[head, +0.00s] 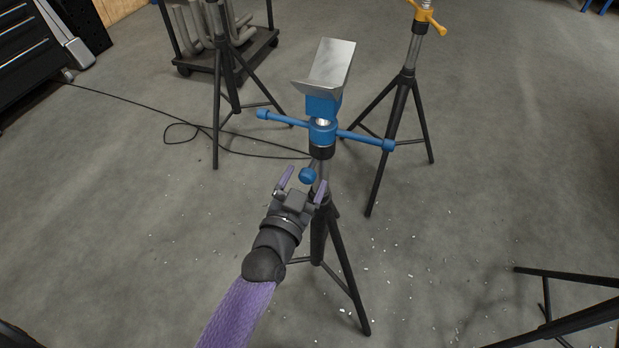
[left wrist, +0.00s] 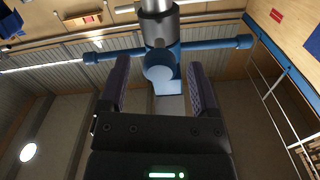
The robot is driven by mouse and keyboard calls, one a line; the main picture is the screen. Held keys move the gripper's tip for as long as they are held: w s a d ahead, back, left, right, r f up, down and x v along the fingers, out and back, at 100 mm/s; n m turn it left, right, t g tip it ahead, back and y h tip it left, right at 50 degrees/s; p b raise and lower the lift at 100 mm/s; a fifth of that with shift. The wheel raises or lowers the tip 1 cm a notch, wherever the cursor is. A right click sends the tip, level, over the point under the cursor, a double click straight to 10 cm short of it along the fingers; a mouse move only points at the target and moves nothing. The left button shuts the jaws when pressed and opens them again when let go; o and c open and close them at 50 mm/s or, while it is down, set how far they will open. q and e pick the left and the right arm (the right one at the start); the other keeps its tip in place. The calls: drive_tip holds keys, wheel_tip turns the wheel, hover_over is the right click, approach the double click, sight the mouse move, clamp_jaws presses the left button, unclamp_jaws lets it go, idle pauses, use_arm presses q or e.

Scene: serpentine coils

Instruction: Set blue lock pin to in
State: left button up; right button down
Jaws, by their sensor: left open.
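A pipe stand with a blue head and a metal V-shaped rest (head: 332,72) stands in the middle of the head view. A blue cross handle (head: 355,138) runs through its collar. Below the collar sits a round blue knob, the lock pin (head: 308,176). In the left wrist view the knob (left wrist: 159,69) appears between the fingertips. My left gripper (head: 303,180) is open, with its purple fingers either side of the knob. Contact cannot be told. The left wrist view also shows the fingers (left wrist: 160,78) apart. My right gripper is not in view.
A black-legged stand with a yellow handle (head: 428,14) is behind on the right. Another tripod (head: 222,70) and a cart with grey pipes (head: 255,48) stand behind left. Black legs (head: 570,325) show at lower right. A cable (head: 180,120) lies on the floor.

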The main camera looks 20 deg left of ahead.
use_arm(q)
drive_tip(key=shift+w, duration=0.9)
clamp_jaws()
